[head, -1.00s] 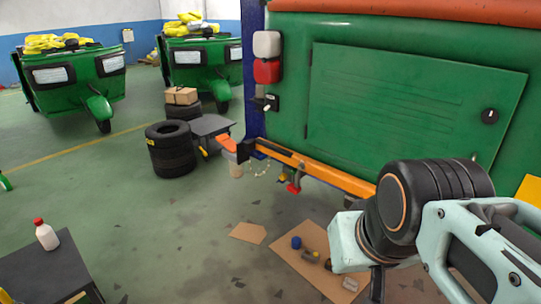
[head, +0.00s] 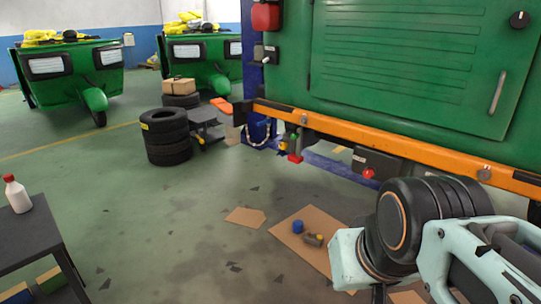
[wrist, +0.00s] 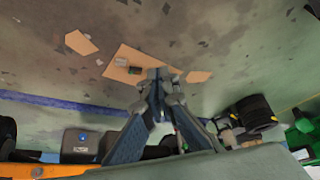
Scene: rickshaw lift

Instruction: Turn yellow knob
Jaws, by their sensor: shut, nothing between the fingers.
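A small yellow part (head: 282,146), possibly the yellow knob, shows under the orange bar of the green vehicle (head: 400,60), beside a red part (head: 295,156). It is too small to make out its shape or angle. My gripper shows in the wrist view (wrist: 158,76), with its fingertips together and nothing between them. It points over the floor and is apart from the yellow part. In the head view its fingers are mostly hidden or cut off at the bottom edge. I cannot make out the yellow part in the wrist view.
The orange bar (head: 400,150) runs along the vehicle's lower edge. A grey box with a red button (head: 368,172) hangs below it. Stacked tyres (head: 166,138) stand at left. A dark table (head: 30,240) holds a bottle (head: 17,195). Cardboard (head: 290,235) lies on the floor.

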